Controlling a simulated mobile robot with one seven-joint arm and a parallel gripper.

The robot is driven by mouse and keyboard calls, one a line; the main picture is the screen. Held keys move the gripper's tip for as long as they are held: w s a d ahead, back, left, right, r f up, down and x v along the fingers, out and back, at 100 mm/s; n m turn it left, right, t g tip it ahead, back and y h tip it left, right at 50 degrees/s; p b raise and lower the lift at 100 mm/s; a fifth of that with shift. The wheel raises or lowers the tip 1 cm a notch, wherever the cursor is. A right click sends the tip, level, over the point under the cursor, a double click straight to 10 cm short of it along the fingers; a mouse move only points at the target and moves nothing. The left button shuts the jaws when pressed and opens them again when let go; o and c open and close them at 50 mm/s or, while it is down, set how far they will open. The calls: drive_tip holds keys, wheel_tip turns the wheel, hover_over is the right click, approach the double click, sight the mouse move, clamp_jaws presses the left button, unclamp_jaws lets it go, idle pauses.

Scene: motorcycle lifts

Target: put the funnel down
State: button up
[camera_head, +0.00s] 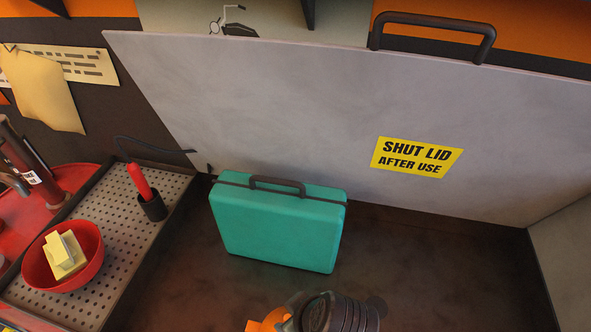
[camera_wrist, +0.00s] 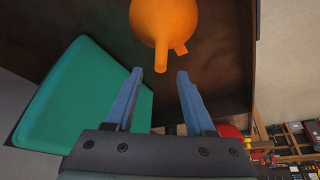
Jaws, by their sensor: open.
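The orange funnel (camera_wrist: 165,18) is at the top of the wrist view, cut off by the frame edge, against a dark brown surface. Its narrow spout points towards my gripper (camera_wrist: 158,76). My gripper is open, with its two blue fingers spread. The spout's end lies just beyond the fingertips, in line with the gap, and the fingers do not appear to touch it. In the head view only an orange piece (camera_head: 268,320), apparently the funnel, shows at the bottom edge beside my dark arm. My arm hides the rest.
A teal case (camera_head: 275,228) with a dark handle stands behind; it also shows in the wrist view (camera_wrist: 75,100). A raised grey lid (camera_head: 300,110) is at the back. A perforated tray (camera_head: 115,225) with a red bowl (camera_head: 93,245) is left. The dark floor right of the case is clear.

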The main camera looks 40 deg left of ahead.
drive_tip(key=shift+v, duration=0.85)
drive_tip(key=w+r+m+t+y, duration=0.1)
drive_tip(key=w+r+m+t, duration=0.55)
drive_tip(key=w+r, duration=0.75)
drive_tip(key=w+d+r+m+t, duration=0.1)
drive_tip(key=w+d+r+t, duration=0.2)
drive_tip(key=r, duration=0.4)
drive_tip(key=w+d+r+m+t, duration=0.2)
drive_tip(key=w+r+t, duration=0.15)
drive_tip(key=r, duration=0.45)
drive_tip(key=s+d+r+m+t+h, duration=0.1)
drive_tip(key=d+r+m+t, duration=0.2)
drive_tip(key=r, duration=0.5)
drive_tip(key=d+r+m+t+h, duration=0.1)
drive_tip(key=d+r+t, duration=0.25)
drive_tip(key=r, duration=0.35)
drive_tip(key=s+d+r+m+t+h, duration=0.1)
drive_tip(key=s+d+r+t+h, duration=0.1)
drive_tip(key=s+r, duration=0.3)
drive_tip(key=s+d+r+m+t+h, duration=0.2)
drive_tip(key=s+d+r+t, duration=0.1)
drive_tip(key=r, duration=0.8)
drive_tip(key=shift+s+d+t, duration=0.35)
drive_tip(key=shift+s+t, duration=0.55)
drive_tip(key=shift+t, duration=0.35)
drive_tip(key=shift+f+m, duration=0.1)
drive_tip(key=shift+m, duration=0.15)
